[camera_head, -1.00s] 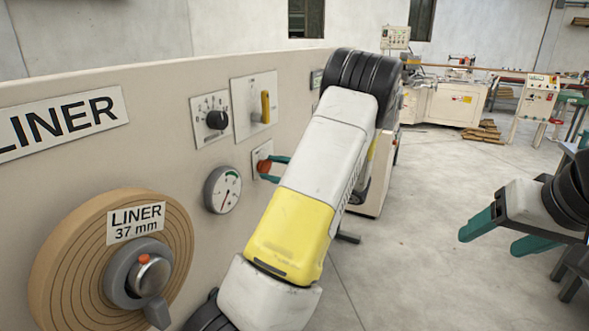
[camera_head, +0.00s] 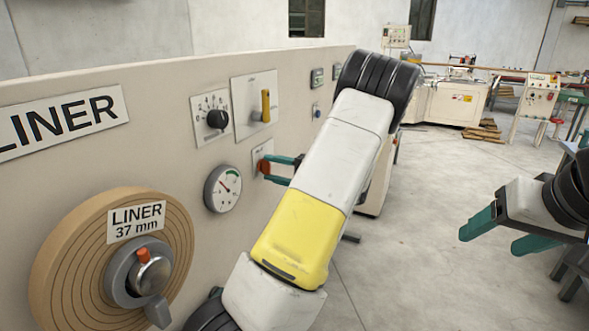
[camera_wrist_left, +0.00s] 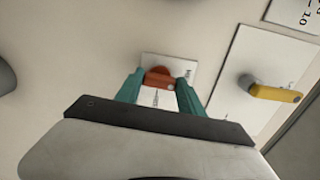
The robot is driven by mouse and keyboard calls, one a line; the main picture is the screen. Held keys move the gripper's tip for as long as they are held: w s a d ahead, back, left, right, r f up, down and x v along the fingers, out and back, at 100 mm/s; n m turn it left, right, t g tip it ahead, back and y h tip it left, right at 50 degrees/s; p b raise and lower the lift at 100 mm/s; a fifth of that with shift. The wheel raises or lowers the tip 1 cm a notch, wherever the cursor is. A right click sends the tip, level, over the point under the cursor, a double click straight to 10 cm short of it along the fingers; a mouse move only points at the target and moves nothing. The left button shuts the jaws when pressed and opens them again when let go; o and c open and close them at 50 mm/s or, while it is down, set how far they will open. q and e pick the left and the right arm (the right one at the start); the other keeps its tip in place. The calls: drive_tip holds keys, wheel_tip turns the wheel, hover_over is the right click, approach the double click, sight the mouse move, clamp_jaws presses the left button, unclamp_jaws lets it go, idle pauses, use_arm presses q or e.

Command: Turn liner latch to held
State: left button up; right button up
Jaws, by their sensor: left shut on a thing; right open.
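A red knob (camera_head: 264,167) sits on a small pale plate on the beige panel; the plate's lettering is too small to read. In the left wrist view the red knob (camera_wrist_left: 158,72) shows a rounded red part and a bar between my fingers. My left gripper (camera_head: 268,168) is shut on this knob, with its teal fingers (camera_wrist_left: 160,82) on either side. My right gripper (camera_head: 487,232) is open and empty at the right, away from the panel.
A round gauge (camera_head: 222,189) is left of the red knob. Above it are a black dial (camera_head: 216,119) and a yellow lever (camera_head: 265,105), close to my left gripper. Open floor (camera_head: 430,200) lies right of the panel; other machines stand at the back.

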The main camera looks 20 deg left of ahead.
use_arm(q)
drive_tip(key=shift+d+f+n, duration=0.1)
drive_tip(key=shift+n, duration=0.4)
drive_tip(key=o, duration=1.4)
drive_tip(key=shift+c, duration=0.2)
drive_tip(key=d, duration=0.7)
drive_tip(key=shift+s+d, duration=0.35)
